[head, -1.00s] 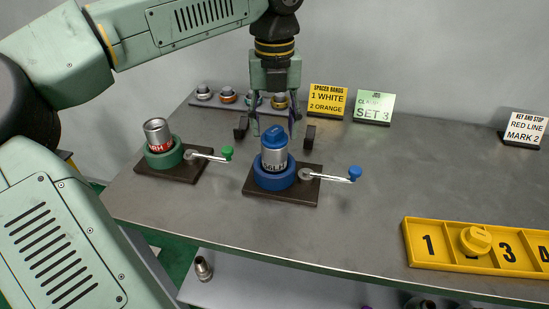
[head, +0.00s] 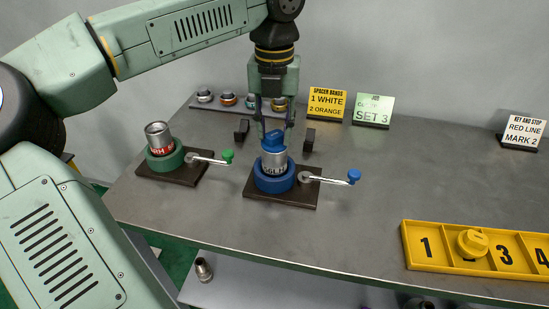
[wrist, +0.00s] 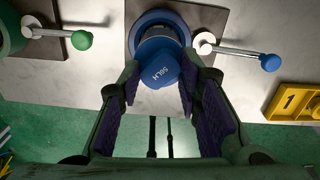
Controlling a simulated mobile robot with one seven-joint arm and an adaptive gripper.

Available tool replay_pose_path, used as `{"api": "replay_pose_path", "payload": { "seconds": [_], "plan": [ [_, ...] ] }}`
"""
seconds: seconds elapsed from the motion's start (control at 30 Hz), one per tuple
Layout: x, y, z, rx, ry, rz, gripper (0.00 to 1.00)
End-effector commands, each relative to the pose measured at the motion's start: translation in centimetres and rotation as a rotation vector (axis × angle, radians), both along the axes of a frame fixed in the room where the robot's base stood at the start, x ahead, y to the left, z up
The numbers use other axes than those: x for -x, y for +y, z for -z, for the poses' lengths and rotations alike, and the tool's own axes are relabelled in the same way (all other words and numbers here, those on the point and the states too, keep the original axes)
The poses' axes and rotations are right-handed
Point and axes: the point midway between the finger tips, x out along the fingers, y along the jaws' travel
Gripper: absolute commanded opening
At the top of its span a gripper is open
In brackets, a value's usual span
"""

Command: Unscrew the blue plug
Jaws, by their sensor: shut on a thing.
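The blue plug (head: 274,139) sits on top of a metal pipe (head: 274,163) held upright in the blue vise (head: 272,181). My gripper (head: 274,132) points down over it and is shut on the plug, with a finger on each side. In the wrist view the plug (wrist: 160,72) shows lettering on its top, between the fingers (wrist: 157,88). The blue vise's handle with a blue knob (head: 354,175) points right. The plug's thread is hidden.
A yellow numbered tray (head: 425,259) holds a yellow plug (head: 472,243) at the front right. Spacer rings (head: 228,99) and signs (head: 328,103) stand behind. The table's middle right is clear.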

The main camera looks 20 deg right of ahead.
Motion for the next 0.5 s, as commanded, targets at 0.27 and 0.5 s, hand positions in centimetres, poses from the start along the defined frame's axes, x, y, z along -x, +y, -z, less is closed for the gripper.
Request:
{"api": "replay_pose_path", "payload": {
  "seconds": [0.27,0.5],
  "plan": [
    [0.08,-0.08,-0.43,0.003,0.001,0.494,0.0],
    [0.05,-0.04,-0.33,0.002,0.001,0.892,0.0]
  ]
}}
